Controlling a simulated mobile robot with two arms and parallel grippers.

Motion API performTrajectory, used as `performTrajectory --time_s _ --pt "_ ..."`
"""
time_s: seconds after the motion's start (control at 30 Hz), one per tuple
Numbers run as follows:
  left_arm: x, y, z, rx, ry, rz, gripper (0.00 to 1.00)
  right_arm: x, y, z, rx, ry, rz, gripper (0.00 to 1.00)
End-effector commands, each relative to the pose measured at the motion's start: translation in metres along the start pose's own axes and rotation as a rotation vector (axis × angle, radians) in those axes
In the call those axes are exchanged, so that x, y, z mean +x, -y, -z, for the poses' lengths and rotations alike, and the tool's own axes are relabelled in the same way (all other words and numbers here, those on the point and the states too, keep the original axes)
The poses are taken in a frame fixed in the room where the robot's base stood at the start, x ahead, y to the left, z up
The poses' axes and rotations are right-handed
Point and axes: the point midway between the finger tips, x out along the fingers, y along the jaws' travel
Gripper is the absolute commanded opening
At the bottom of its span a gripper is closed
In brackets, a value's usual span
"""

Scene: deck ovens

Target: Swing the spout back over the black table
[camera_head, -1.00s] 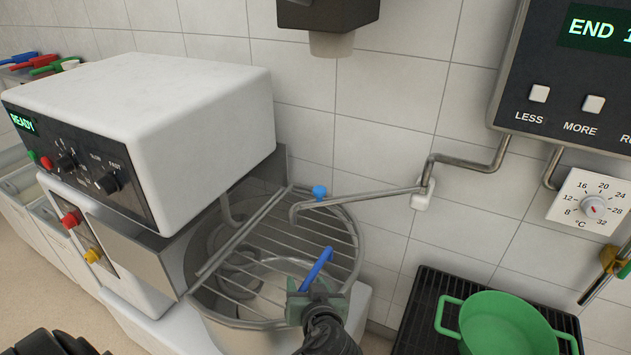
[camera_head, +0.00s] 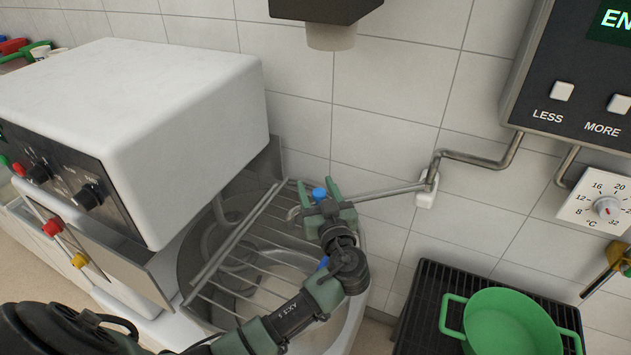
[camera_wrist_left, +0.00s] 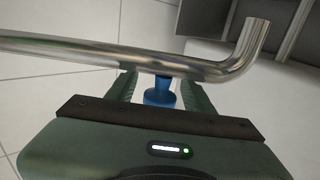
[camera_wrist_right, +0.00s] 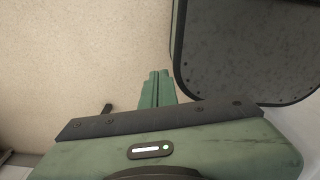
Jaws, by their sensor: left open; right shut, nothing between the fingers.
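The metal spout (camera_head: 385,192) comes out from a wall mount and reaches left over the mixer bowl (camera_head: 352,285). It has a blue knob (camera_head: 319,194) near its bent end. My left gripper (camera_head: 328,192) is open at the knob. In the left wrist view the spout (camera_wrist_left: 120,57) crosses just past the fingertips, and the blue knob (camera_wrist_left: 160,93) sits between the open fingers. The black table (camera_head: 412,318), with a slatted top, stands to the right of the bowl. My right gripper (camera_wrist_right: 160,82) is shut and empty, away from the spout, with floor beyond it.
A green pot (camera_head: 508,325) stands on the black table. The white mixer housing (camera_head: 150,100) rises left of the bowl, and a wire guard (camera_head: 262,248) covers part of the bowl. A control panel (camera_head: 570,100) and dial (camera_head: 606,207) are on the wall at right.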

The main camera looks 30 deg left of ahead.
Motion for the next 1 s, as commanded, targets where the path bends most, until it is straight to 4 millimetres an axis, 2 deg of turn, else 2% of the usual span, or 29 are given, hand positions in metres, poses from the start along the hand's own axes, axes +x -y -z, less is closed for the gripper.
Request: performTrajectory --time_s 0.23,0.37,0.5,0.57,1.0 --pt "0.008 0.000 -0.001 -0.001 0.002 0.000 0.52 -0.003 0.013 0.027 0.008 -0.038 0.015 0.00" --pt "0.008 0.000 -0.001 0.000 0.002 0.000 0.52 -0.003 0.017 0.031 0.009 -0.045 0.019 0.00" --pt "0.008 0.000 -0.001 0.000 0.002 0.000 0.13 -0.002 0.016 0.030 0.008 -0.043 0.019 0.00" --pt "0.008 0.000 -0.001 0.000 0.002 0.000 0.00 -0.002 0.016 0.029 0.007 -0.042 0.018 0.00" --pt "0.007 0.000 -0.001 0.001 0.002 0.000 0.00 -0.002 0.009 0.020 0.003 -0.028 0.010 0.00"
